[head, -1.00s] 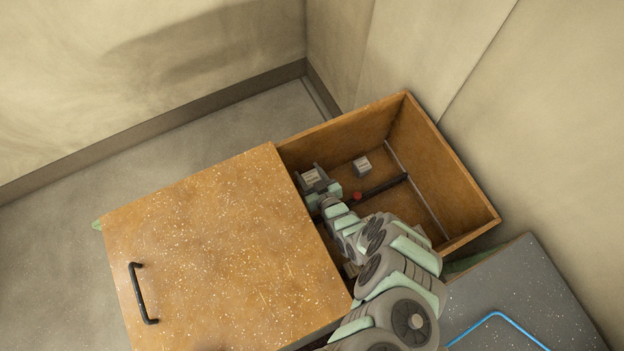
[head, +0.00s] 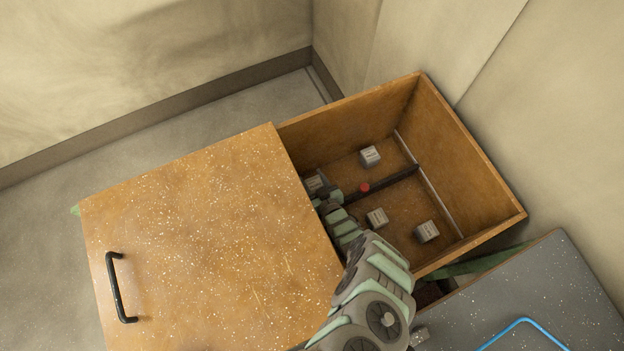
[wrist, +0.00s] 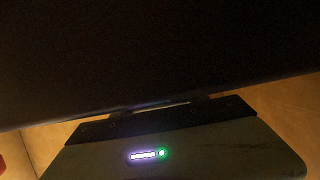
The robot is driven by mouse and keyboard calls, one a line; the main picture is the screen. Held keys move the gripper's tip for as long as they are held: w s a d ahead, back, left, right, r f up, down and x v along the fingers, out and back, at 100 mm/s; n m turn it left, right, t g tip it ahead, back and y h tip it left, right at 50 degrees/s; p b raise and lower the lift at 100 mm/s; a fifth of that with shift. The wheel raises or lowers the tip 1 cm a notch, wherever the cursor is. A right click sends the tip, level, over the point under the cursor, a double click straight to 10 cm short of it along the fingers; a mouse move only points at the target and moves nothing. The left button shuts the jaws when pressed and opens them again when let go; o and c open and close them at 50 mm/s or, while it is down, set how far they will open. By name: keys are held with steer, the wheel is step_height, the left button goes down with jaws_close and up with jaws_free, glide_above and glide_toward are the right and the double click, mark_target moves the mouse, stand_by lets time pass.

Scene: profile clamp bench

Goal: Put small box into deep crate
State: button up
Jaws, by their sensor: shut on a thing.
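The deep crate (head: 480,160) is an open-topped wooden box, partly covered on its left by a speckled orange-brown lid (head: 200,230). My gripper (head: 318,186) is down inside the crate, close to the lid's edge. It is shut on a small grey box (head: 314,182), which shows only partly; I cannot tell whether it touches the floor. In the wrist view a dark face (wrist: 160,55), likely the held box, fills the upper part. Other small grey boxes lie on the crate floor: one at the back (head: 370,155), one in the middle (head: 377,217) and one nearer the front (head: 427,231).
A dark bar (head: 395,181) with a red knob (head: 364,187) crosses the crate interior. The lid carries a black handle (head: 117,287). A grey speckled surface with a blue loop (head: 525,322) lies at the lower right. Walls stand close behind the crate.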

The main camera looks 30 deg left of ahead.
mark_target(317, 187)
steer(key=shift+w+r, duration=0.1)
steer(key=shift+f+b, duration=0.6)
steer(key=shift+f, duration=0.1)
steer(key=o, duration=1.5)
steer(key=shift+c, duration=0.2)
steer(key=shift+r, duration=0.1)
steer(key=shift+r+p, duration=0.45)
steer(key=shift+p, duration=0.1)
steer(key=p+v, duration=0.1)
steer(key=v, duration=0.2)
steer(key=shift+d+r+p, duration=0.25)
steer(key=shift+r+p, duration=0.1)
steer(key=shift+p, duration=0.05)
steer(key=shift+s+d, duration=0.1)
steer(key=shift+s, duration=0.2)
